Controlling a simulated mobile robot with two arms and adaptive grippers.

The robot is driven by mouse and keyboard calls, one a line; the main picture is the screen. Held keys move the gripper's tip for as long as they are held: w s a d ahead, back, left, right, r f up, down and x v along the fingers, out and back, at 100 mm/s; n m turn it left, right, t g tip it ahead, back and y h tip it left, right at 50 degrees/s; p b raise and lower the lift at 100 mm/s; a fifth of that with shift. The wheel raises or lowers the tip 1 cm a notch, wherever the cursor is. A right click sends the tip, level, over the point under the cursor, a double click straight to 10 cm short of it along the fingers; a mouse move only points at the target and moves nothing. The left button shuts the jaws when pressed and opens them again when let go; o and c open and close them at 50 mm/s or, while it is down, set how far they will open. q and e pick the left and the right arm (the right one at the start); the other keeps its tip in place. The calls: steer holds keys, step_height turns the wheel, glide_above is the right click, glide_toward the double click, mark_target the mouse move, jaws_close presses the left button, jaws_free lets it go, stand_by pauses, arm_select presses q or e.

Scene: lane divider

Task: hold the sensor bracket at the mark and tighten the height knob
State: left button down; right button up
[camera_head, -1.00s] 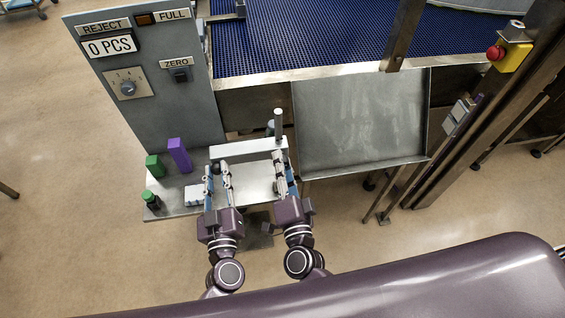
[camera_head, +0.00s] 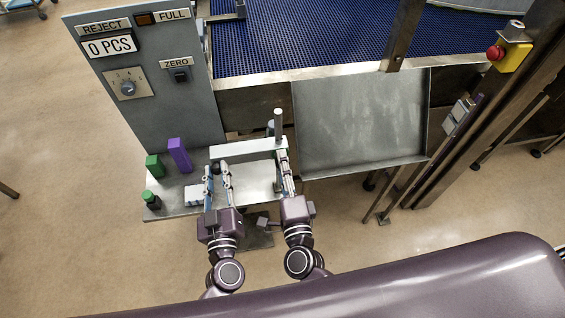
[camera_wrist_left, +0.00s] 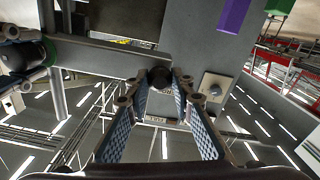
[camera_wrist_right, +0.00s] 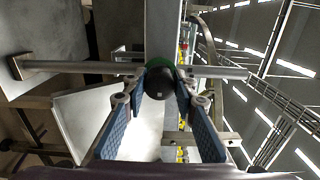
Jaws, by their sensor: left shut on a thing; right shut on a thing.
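The sensor bracket is a grey bar (camera_head: 240,150) reaching left from an upright post (camera_head: 278,124) above the steel table. My left gripper (camera_head: 217,168) is at the bar's left end. In the left wrist view its fingers (camera_wrist_left: 161,80) are shut on a dark rounded part (camera_wrist_left: 161,73) at the bar's end. My right gripper (camera_head: 281,150) is at the post. In the right wrist view its fingers (camera_wrist_right: 160,80) are shut on a black round knob (camera_wrist_right: 160,84) with a green rim, apparently the height knob. I cannot make out the mark.
A green block (camera_head: 154,166), a purple block (camera_head: 179,155) and a dark green-topped item (camera_head: 151,200) stand on the table's left part. A grey control panel (camera_head: 150,90) rises behind. An empty metal tray (camera_head: 360,125) lies right of the post, below the blue conveyor (camera_head: 310,35).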

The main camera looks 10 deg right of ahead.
steer(key=shift+s, duration=0.1)
steer(key=o, duration=1.2)
steer(key=shift+c, duration=0.2)
steer(key=s, duration=1.2)
